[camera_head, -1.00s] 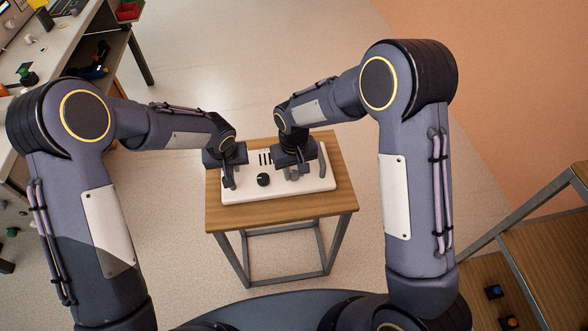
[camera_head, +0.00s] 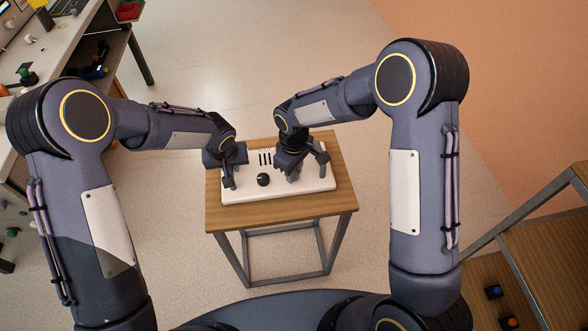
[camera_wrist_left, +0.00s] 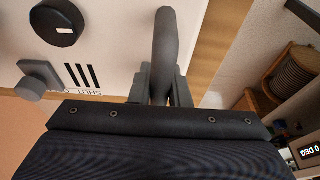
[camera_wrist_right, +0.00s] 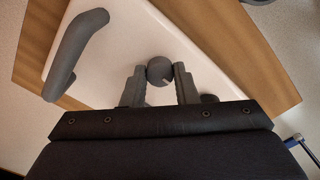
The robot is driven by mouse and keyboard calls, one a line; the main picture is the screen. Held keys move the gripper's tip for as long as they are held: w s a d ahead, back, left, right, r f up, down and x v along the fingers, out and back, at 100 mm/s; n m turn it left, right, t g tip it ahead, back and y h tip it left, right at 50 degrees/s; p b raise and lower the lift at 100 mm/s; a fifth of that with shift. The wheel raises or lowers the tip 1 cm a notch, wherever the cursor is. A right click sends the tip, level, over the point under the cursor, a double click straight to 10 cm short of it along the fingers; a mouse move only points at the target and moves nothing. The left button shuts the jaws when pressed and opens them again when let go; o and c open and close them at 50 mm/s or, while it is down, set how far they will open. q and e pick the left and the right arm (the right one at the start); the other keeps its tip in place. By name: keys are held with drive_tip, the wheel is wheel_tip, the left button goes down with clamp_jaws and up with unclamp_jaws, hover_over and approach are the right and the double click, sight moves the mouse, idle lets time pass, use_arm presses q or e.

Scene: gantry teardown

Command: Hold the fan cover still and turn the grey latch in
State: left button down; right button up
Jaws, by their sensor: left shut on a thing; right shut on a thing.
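The white fan cover (camera_head: 246,193) lies on a small wooden-topped stand. My left gripper (camera_head: 230,183) is shut on the cover's left grey handle (camera_wrist_left: 165,45), which stands up between the fingers in the left wrist view. My right gripper (camera_head: 292,177) is shut on the grey latch (camera_wrist_right: 160,70). The latch's round top, with a pale mark, shows between the fingers in the right wrist view. The cover's right handle (camera_wrist_right: 75,55) is free beside that gripper. Lettering starting with "SHUT" (camera_wrist_left: 84,92) is partly hidden in the left wrist view.
A black dial (camera_head: 263,180) and dark slots (camera_head: 265,158) are on the cover between my grippers. The stand's wooden top (camera_head: 285,207) has a bare front strip. A workbench (camera_head: 60,40) stands at the left, and wooden shelving (camera_head: 545,235) at the lower right.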

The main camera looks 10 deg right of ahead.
idle(0.4)
drive_tip(key=o, duration=1)
drive_tip(key=shift+r, duration=0.1)
wheel_tip(320, 180, up, 12)
